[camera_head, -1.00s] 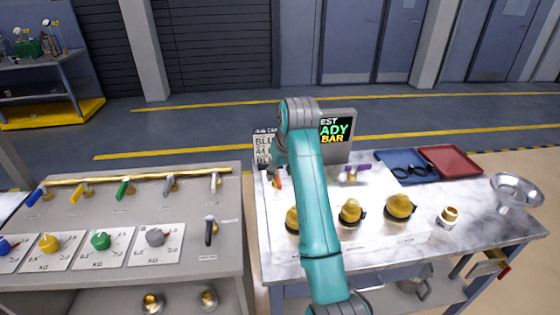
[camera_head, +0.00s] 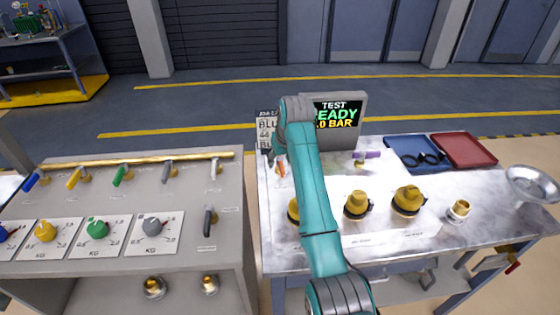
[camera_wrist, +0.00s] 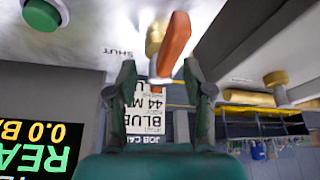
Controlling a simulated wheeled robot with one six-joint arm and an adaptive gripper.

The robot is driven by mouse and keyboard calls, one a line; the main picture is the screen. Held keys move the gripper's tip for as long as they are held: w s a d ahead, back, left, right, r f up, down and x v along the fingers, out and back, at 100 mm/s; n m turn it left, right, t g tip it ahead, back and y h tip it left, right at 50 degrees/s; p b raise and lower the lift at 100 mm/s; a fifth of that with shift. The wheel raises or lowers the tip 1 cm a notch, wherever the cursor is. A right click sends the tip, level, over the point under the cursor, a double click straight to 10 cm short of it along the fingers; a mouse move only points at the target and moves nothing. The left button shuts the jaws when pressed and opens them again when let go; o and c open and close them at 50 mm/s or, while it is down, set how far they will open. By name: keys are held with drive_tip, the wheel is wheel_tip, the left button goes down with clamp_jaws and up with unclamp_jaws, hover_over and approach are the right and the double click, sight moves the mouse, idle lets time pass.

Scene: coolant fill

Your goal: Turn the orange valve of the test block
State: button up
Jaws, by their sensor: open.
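The orange valve handle (camera_wrist: 174,45) shows in the wrist view on a brass fitting (camera_wrist: 154,40), with the word SHUT printed beside it on the pale surface. In the head view a small part of the orange valve (camera_head: 281,167) shows just left of my arm. My gripper (camera_wrist: 156,75) is open in the wrist view, one finger on each side of the picture's middle. The orange handle lies ahead of the fingertips, above and between them; I cannot tell whether they touch it. In the head view my gripper is hidden behind my arm.
A test screen (camera_head: 338,112) reading READY and 0.0 BAR stands behind the bench, with a job card (camera_head: 267,135) beside it. Yellow-capped fittings (camera_head: 408,201), a purple-handled valve (camera_head: 367,155), blue (camera_head: 412,153) and red (camera_head: 464,150) trays and a funnel (camera_head: 532,184) stand to the right.

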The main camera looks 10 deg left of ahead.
drive_tip(key=shift+x, duration=0.75)
clamp_jaws()
